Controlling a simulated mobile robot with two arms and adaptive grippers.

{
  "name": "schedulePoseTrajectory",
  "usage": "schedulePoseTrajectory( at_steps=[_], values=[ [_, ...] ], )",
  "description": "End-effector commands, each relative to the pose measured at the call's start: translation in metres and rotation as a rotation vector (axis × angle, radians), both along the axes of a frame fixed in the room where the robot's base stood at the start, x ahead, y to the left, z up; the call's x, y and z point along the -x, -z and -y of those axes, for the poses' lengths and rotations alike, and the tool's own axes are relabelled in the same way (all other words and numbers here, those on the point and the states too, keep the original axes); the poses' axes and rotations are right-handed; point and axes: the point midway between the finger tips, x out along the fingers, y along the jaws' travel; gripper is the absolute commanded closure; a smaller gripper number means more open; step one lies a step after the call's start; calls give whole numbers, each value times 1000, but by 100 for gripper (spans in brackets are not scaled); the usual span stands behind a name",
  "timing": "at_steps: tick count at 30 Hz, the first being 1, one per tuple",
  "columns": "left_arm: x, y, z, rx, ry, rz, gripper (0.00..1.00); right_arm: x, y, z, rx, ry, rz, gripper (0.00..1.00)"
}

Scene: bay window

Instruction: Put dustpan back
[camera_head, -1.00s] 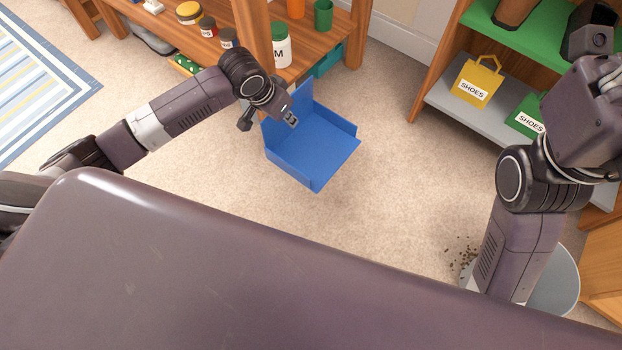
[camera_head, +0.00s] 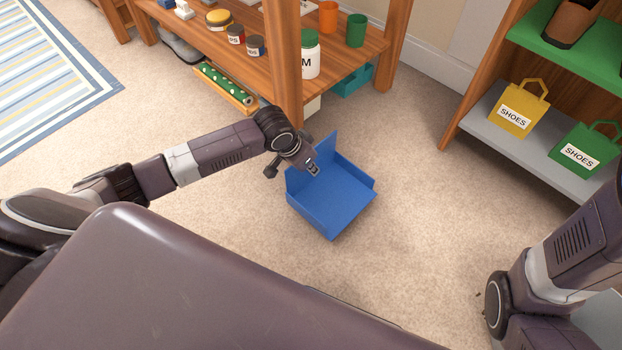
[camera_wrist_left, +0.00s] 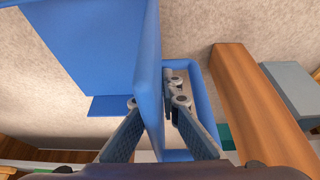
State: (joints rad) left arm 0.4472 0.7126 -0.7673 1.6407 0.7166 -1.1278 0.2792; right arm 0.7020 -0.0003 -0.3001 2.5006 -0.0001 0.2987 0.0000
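The blue dustpan (camera_head: 340,200) is at the middle of the head view, over the carpet in front of the wooden shelf; I cannot tell whether it touches the floor. My left gripper (camera_head: 314,171) is at its raised back wall. In the left wrist view, the fingers (camera_wrist_left: 160,112) lie on either side of a blue wall of the dustpan (camera_wrist_left: 95,45), closed on it, with a blue rectangular loop around the right finger. The right forearm shows at the lower right of the head view, but its gripper is out of view.
A wooden shelf (camera_head: 345,68) with jars and cups stands behind the dustpan, its post (camera_head: 284,65) close to my left wrist. A shoe rack (camera_head: 535,152) with yellow and green bags is at right. Carpet between them is clear. A grey bin (camera_head: 603,322) is partly visible lower right.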

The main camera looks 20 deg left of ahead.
Motion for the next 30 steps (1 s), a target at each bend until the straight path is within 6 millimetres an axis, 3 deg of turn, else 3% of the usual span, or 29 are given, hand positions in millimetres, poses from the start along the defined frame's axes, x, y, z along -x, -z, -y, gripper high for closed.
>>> schedulePoseTrajectory(
  at_steps=[9,21,26,30],
  values=[
    [0,41,0,0,0,1,100,0,33,0,0,0,-1,78],
    [0,42,0,1,-1,1,100,0,29,0,1,0,0,78],
    [0,43,0,0,0,0,80,0,29,0,1,0,0,78],
    [0,43,0,0,0,0,78,0,30,0,1,0,0,78]
  ],
)
